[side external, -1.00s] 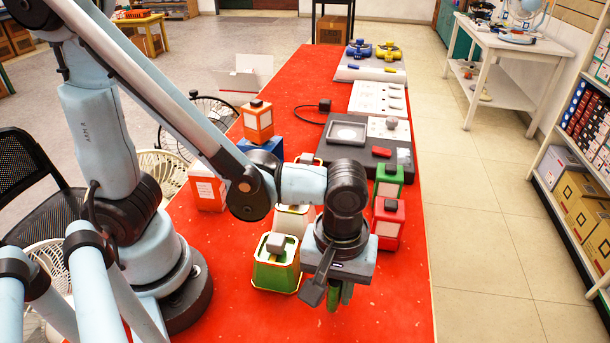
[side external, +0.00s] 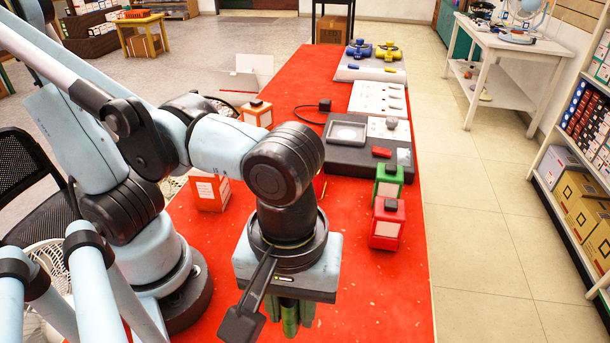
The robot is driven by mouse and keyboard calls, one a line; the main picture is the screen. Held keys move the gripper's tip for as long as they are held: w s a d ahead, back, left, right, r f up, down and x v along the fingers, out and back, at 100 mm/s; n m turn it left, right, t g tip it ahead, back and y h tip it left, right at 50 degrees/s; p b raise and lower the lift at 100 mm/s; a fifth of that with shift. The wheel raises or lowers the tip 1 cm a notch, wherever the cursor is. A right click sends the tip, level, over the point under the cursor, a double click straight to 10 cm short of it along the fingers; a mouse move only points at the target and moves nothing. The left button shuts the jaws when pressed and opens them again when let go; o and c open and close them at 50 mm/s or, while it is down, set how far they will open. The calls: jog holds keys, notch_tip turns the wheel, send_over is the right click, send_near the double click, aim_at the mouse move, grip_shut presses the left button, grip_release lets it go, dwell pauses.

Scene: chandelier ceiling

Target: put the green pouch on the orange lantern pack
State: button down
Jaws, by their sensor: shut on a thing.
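My gripper (side external: 290,316) is at the bottom middle of the side view, pointing down and shut on the green pouch (side external: 290,322). Only a narrow strip of the pouch shows between the fingers, and the rest is hidden. An orange lantern pack (side external: 257,114) with a dark top stands farther back on the red table, beyond my arm. Its lower part is hidden by my arm. The gripper and pouch are well in front of this pack and apart from it.
A red-orange box with a white label (side external: 208,192) stands by the table's left edge. A green pack (side external: 388,182) and a red pack (side external: 387,223) stand at the right edge, below a dark tray (side external: 340,160). The red table (side external: 385,290) is bare at front right.

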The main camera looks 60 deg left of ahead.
jog(key=w+a+r+n, duration=0.3)
jog(key=a+n, duration=0.1)
jog(key=a, duration=0.3)
jog(key=w+a+r+n, duration=0.2)
jog(key=w+a+n, duration=0.1)
jog(key=a+n, duration=0.3)
jog(key=w+a+r+n, duration=0.3)
jog(key=a, duration=0.5)
jog(key=n, duration=0.4)
send_over(211, 183)
jog(key=a, duration=0.4)
jog(key=f, duration=0.4)
jog(key=shift+w+d, duration=0.2)
jog(key=shift+w, duration=0.15)
jog(key=shift+a+f, duration=0.15)
jog(key=shift+f, duration=2)
jog(key=shift+f, duration=0.1)
jog(key=c, duration=0.9)
grip_release()
